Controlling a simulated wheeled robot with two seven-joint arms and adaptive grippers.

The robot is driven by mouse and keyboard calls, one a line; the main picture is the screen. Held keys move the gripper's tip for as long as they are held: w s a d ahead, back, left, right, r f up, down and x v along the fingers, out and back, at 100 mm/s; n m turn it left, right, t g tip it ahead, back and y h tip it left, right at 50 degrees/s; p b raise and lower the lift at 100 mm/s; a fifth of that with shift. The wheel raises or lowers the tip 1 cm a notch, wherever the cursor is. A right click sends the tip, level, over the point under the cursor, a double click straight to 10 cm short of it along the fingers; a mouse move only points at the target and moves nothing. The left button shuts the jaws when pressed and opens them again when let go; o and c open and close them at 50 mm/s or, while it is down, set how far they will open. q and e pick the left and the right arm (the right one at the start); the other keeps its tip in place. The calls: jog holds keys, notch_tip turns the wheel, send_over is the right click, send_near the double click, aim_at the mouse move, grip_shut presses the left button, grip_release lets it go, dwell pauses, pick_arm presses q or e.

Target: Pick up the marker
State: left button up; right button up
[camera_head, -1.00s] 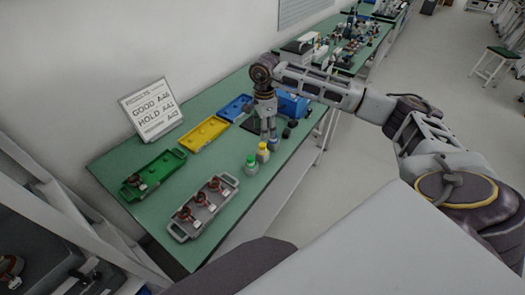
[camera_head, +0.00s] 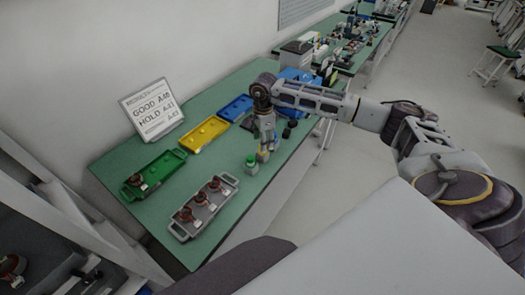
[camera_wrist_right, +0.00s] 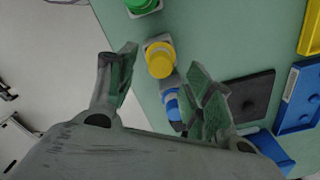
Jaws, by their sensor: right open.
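Several small capped bottle-like items, seemingly the markers, stand in a row on the green table. The green-capped one (camera_head: 251,166) is clear of my gripper; its cap shows in the wrist view (camera_wrist_right: 141,4). The yellow-capped one (camera_wrist_right: 159,60) appears between the fingertips of my open right gripper (camera_wrist_right: 161,62). The blue-capped one (camera_wrist_right: 172,103) is partly hidden by a finger. In the head view my right gripper (camera_head: 264,150) points down over the yellow-capped one and mostly hides it. I cannot tell whether the fingers touch it. My left gripper is not in view.
A grey tray (camera_head: 228,184) and a green tray (camera_head: 178,157) hold stator parts. A yellow tray (camera_head: 204,134), a blue tray (camera_head: 236,108) and a dark flat block (camera_wrist_right: 250,97) lie nearby. A sign (camera_head: 151,110) stands at the wall side. Bare table lies between the trays.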

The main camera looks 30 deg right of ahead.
jog(key=f, duration=0.3)
jog(key=shift+a+f+p, duration=0.2)
jog(key=shift+f+p, duration=0.05)
jog(key=shift+p, duration=0.1)
jog(key=shift+f, duration=0.2)
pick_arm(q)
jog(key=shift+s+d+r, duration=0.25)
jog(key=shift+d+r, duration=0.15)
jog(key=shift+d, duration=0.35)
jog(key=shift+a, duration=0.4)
pick_arm(e)
jog(key=c, duration=1.1)
